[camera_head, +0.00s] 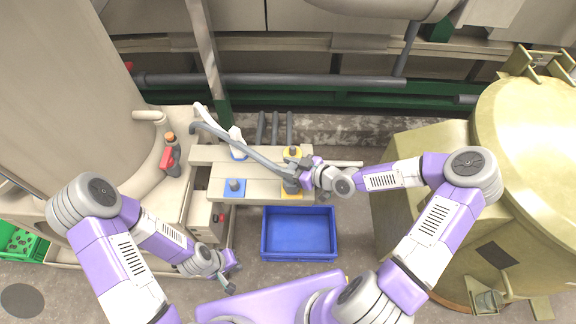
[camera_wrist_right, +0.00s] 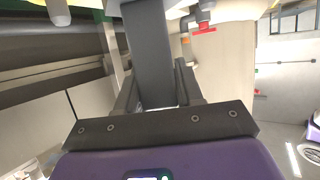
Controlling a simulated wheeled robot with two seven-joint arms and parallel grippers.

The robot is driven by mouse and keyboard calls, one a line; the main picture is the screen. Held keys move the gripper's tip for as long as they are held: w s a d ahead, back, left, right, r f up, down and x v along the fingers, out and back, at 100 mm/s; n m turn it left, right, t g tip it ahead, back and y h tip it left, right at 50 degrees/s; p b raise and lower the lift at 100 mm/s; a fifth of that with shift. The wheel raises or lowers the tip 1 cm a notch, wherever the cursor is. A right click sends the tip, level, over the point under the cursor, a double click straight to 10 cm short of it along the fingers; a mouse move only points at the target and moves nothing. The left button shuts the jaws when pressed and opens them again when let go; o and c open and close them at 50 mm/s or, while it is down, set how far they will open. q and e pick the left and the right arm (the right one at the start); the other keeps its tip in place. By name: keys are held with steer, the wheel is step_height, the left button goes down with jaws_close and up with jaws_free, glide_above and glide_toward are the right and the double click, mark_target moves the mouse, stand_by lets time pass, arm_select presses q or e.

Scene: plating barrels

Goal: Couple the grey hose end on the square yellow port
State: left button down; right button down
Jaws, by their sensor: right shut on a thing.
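The grey hose (camera_head: 245,152) runs from the left across the bench to its grey end (camera_head: 290,184). My right gripper (camera_head: 302,176) is shut on the grey hose end, over the square yellow port (camera_head: 292,194). In the right wrist view a dark grey body (camera_wrist_right: 150,55) stands between the fingers. The yellow plate shows around the hose end; whether the end is seated or just above the port I cannot tell. My left gripper (camera_head: 232,277) is empty, low at the left of the blue bin, its fingers apart.
A square blue port (camera_head: 234,187) and a round yellow port (camera_head: 292,153) sit on the bench (camera_head: 262,184). A white hose end (camera_head: 236,137) stands at another blue port. A blue bin (camera_head: 298,233) is in front; a red-handled valve (camera_head: 169,158) is at left.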

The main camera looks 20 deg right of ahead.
steer(key=shift+f+b, duration=0.4)
steer(key=shift+f, duration=0.15)
stand_by(0.5)
steer(key=c, duration=1)
jaws_free()
steer(key=p+v, duration=0.9)
steer(key=v, duration=0.2)
steer(key=shift+p, duration=0.3)
